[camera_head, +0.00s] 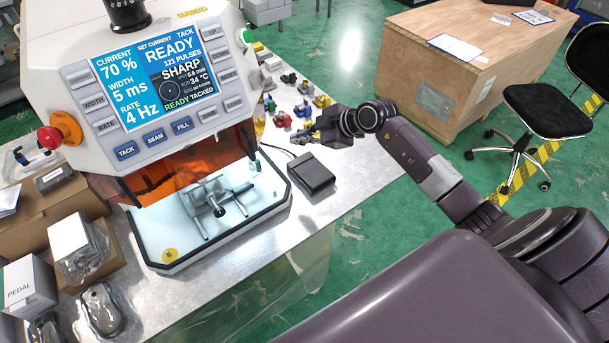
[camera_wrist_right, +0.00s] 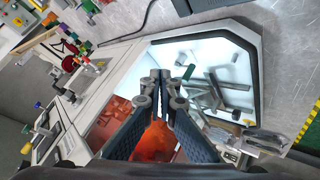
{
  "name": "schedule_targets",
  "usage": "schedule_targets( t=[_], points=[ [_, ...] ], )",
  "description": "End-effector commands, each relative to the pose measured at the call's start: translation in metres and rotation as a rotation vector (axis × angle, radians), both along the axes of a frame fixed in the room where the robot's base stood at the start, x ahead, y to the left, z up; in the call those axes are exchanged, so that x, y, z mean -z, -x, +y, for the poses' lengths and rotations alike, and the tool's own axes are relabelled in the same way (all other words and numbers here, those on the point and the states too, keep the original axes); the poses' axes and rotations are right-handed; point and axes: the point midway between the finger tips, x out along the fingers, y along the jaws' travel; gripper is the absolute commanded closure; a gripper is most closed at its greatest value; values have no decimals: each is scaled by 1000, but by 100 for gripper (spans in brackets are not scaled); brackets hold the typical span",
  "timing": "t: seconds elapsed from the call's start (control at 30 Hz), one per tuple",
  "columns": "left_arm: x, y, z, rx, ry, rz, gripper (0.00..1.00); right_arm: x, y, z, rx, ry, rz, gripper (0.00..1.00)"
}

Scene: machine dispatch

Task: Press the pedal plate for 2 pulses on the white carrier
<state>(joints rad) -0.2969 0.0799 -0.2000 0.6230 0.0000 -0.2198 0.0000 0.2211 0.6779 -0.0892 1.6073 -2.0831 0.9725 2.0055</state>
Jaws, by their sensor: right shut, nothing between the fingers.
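The black pedal plate (camera_head: 311,174) lies on the metal bench, to the right of the laser welder (camera_head: 180,90). In the welder's lit white bay (camera_head: 165,232) a grey metal fixture (camera_head: 215,200) stands; it also shows in the right wrist view (camera_wrist_right: 215,90). I cannot tell which part is the white carrier. My right gripper (camera_head: 303,136) is above the bench beyond the pedal, apart from it. Its fingers are shut and empty in the right wrist view (camera_wrist_right: 163,76). The welder screen (camera_head: 158,78) reads READY, 121 PULSES and READY TACKED. My left gripper is not in view.
Several small coloured parts (camera_head: 283,119) lie on the bench behind my right gripper. Boxes, including one marked PEDAL (camera_head: 28,287), stand at the left. A wooden crate (camera_head: 445,60) and a black chair (camera_head: 547,110) stand on the green floor. The bench is clear around the pedal's front.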

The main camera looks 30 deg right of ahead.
Motion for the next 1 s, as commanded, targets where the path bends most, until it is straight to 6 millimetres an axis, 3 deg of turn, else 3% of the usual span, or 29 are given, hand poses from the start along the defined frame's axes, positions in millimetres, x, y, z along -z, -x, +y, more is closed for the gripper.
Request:
schedule_targets(
  t=[0.1,0.3,0.73,1.0],
  points=[
    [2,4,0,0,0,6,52,15,6,-31,65,73,74,100],
    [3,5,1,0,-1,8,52,25,13,-54,120,124,127,100],
    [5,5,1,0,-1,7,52,28,13,-55,120,125,128,100],
    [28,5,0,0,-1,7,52,51,15,-55,120,125,128,100]
  ],
)
